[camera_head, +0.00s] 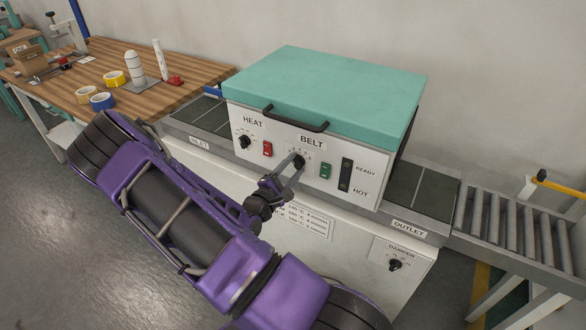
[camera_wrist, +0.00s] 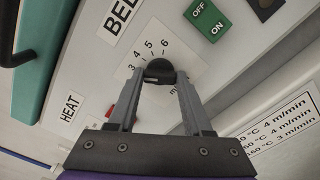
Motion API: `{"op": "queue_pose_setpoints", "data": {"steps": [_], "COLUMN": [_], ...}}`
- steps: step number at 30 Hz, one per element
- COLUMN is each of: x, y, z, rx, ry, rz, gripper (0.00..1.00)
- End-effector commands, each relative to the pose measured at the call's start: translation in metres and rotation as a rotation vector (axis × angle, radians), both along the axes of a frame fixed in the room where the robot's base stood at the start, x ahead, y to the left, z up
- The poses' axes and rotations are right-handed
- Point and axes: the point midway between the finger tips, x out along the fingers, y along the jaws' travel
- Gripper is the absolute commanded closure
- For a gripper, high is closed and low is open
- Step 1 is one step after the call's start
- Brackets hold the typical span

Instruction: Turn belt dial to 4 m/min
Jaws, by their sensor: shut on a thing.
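The belt dial (camera_wrist: 160,70) is a black knob on a white scale plate with numbers 3, 4, 5 and 6 readable in the wrist view. My gripper (camera_wrist: 160,84) is shut on the dial, with one grey finger on each side of it. In the head view my gripper (camera_head: 297,164) reaches the dial below the BELT label (camera_head: 311,141) on the machine's front panel. The fingers hide part of the dial and scale. I cannot tell exactly which number the dial points to.
A green on/off switch (camera_head: 325,171) is close right of the dial. A red switch (camera_head: 267,149) and the heat dial (camera_head: 244,142) are to its left. A black handle (camera_head: 296,120) juts out above, on the teal lid (camera_head: 330,80). The damper dial (camera_head: 394,265) is lower right.

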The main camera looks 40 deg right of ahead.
Motion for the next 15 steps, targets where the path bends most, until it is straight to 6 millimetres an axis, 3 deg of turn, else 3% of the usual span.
{"op": "queue_pose_setpoints", "data": {"steps": [15], "x": [-0.0001], "y": [0.0001], "z": [-0.0030], "rx": [0.166], "ry": [-0.398], "rz": [-0.001], "gripper": [1.00]}}
